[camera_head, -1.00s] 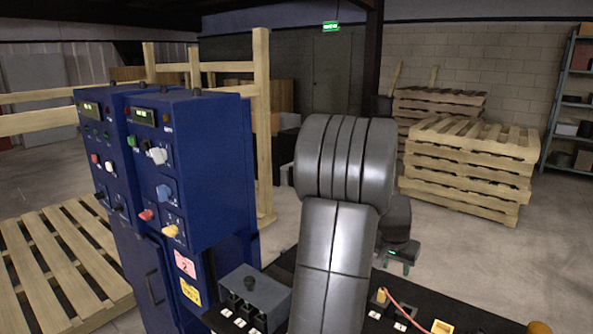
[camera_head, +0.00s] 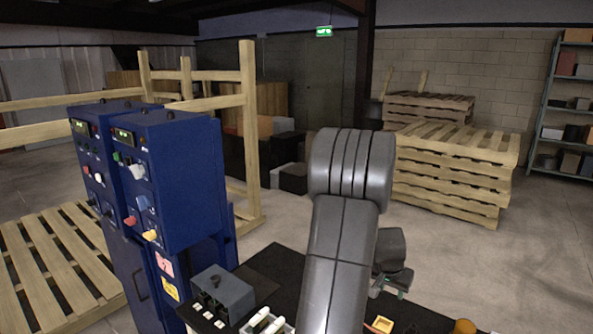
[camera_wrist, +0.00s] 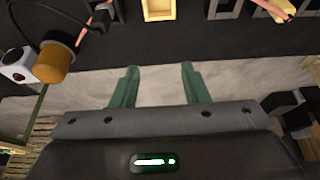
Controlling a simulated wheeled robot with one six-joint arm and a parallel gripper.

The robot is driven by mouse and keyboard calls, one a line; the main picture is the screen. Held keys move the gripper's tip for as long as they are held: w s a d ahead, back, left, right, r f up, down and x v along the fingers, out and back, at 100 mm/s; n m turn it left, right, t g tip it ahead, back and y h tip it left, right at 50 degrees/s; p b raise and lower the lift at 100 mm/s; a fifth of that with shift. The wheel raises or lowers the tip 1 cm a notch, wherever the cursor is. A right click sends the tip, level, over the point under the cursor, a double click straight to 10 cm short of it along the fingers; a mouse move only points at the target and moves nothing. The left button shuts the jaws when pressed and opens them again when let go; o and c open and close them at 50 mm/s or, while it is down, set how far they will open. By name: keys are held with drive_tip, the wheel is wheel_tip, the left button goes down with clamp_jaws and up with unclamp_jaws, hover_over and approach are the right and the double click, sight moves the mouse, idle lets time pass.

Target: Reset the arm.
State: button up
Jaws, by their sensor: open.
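My gripper (camera_wrist: 158,85) shows in the wrist view with its two green fingers apart and nothing between them. It hangs over pale floor just beside a black surface (camera_wrist: 120,40). In the head view my grey arm stands folded in the middle.
Blue control cabinets (camera_head: 180,180) with knobs stand at the left. A grey switch box (camera_head: 222,290) sits on the black surface near my arm. Pallets (camera_head: 450,175) are stacked behind at the right. An orange-capped part (camera_wrist: 55,63) lies near my gripper. Floor at the right is clear.

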wheel_tip(320, 180, down, 10)
drive_tip(key=shift+w+a+r, duration=0.1)
drive_tip(key=shift+a+r, duration=0.05)
drive_tip(key=shift+r, duration=0.1)
drive_tip(key=shift+r, duration=0.1)
idle(0.4)
